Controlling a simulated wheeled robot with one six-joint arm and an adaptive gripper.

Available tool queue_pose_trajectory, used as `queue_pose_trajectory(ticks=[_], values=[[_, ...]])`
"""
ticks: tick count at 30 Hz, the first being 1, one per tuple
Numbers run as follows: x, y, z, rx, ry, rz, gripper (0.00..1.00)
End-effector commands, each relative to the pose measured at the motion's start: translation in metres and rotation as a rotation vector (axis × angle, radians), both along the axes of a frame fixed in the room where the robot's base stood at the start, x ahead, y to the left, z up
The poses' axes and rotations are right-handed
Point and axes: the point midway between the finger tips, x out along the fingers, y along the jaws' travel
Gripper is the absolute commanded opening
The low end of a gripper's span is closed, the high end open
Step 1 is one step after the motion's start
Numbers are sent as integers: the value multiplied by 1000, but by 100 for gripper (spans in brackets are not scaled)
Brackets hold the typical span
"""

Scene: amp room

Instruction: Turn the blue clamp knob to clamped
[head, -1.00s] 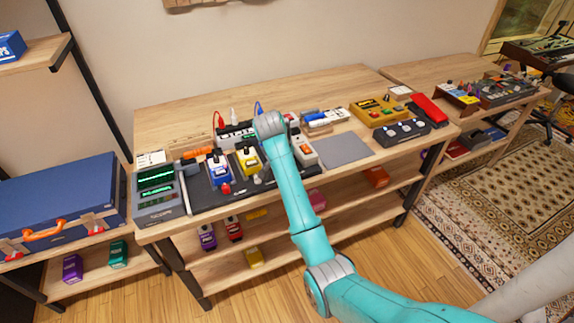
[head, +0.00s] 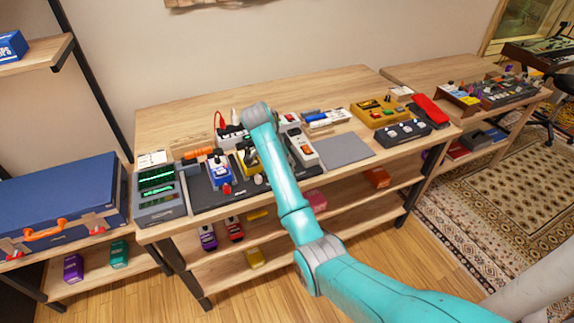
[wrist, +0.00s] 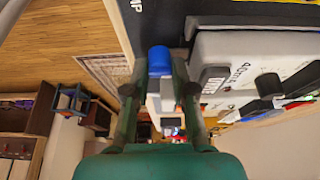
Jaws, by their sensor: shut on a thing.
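The blue clamp knob (wrist: 160,61) shows in the wrist view between the two fingers of my gripper (wrist: 161,88), near their tips. My gripper is shut on the knob. Beside the knob is the dark board (wrist: 215,12), with part of a white label ending in "MP" at the picture's top. The knob's turned position cannot be read from this view. In the head view, my teal arm reaches over the pedals on the dark board (head: 199,196). My gripper and the clamp knob are hidden there.
A white unit marked "40ms" (wrist: 234,45), with a black knob (wrist: 268,85), is close to the right finger. Blue (head: 221,176) and white (head: 302,148) pedals flank my arm. A green-screened device (head: 157,196) stands left; a grey pad (head: 343,151) lies right.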

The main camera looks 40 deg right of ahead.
Motion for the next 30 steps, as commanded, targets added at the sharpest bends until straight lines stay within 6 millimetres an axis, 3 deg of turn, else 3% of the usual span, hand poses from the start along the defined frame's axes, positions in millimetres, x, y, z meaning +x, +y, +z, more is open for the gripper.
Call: queue_pose_trajectory(ticks=[14,15,17,30], values=[[0,1,0,2,-1,-11,0],[0,1,0,2,-1,-11,32],[0,1,0,2,-1,-11,47],[0,0,0,1,-1,-8,50]])
